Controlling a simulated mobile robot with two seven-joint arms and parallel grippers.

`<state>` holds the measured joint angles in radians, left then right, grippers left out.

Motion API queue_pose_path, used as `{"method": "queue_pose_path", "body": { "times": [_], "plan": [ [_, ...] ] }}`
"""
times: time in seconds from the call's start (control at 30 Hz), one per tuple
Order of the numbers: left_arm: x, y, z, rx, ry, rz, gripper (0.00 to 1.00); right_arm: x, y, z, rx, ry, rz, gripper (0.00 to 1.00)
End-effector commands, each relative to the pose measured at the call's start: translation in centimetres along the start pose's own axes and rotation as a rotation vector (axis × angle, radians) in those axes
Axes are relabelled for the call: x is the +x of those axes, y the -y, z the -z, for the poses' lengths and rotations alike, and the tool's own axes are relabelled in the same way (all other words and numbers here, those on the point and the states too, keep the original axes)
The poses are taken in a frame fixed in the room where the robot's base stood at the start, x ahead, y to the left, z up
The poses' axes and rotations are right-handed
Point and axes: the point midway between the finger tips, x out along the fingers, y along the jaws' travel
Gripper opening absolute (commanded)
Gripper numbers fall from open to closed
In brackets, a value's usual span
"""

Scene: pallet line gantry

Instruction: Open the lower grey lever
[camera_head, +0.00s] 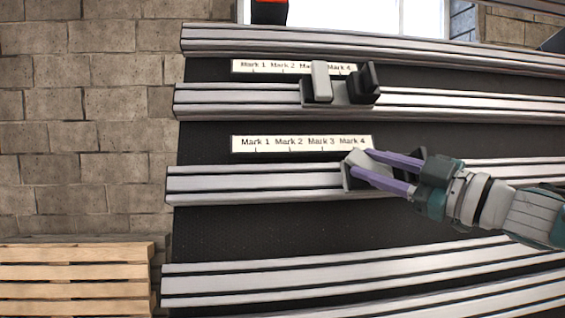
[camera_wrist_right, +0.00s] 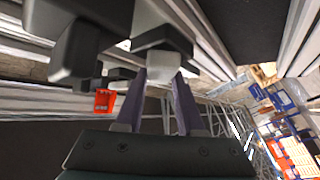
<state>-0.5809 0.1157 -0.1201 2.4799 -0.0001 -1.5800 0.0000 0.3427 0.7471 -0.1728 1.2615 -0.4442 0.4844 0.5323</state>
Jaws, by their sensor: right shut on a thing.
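The lower grey lever (camera_head: 354,170) sits on the lower slotted rail (camera_head: 240,184), below the Mark 4 end of its label strip (camera_head: 300,143). My right gripper (camera_head: 366,162) reaches in from the right, its purple fingers closed on the lever and partly hiding it. In the right wrist view, the grey lever (camera_wrist_right: 158,62) is between the fingertips (camera_wrist_right: 160,78), with a dark block across it. On the rail above, another grey lever (camera_head: 321,80) stands beside a black upright piece (camera_head: 366,82) on a carriage. My left gripper is out of view.
More silver rails (camera_head: 250,285) cross the dark panel below, and another (camera_head: 300,40) runs above. A wooden pallet stack (camera_head: 75,275) stands at lower left before a block wall. A red-orange object (camera_wrist_right: 104,102) shows in the right wrist view.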

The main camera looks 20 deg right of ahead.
Motion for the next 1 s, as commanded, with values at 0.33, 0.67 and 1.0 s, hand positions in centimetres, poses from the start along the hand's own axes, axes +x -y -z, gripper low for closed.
{"method": "queue_pose_path", "body": {
  "times": [0.33, 0.67, 1.0],
  "plan": [
    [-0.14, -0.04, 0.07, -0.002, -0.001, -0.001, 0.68, 0.01, -0.29, 0.0, -0.173, 0.002, 0.204, 0.0],
    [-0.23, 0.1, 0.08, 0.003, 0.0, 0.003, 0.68, 0.05, -0.19, 0.03, -0.254, 0.0, 0.305, 0.0],
    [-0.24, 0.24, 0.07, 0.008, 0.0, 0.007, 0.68, 0.04, -0.08, 0.04, -0.271, -0.001, 0.327, 0.0]
  ]
}}
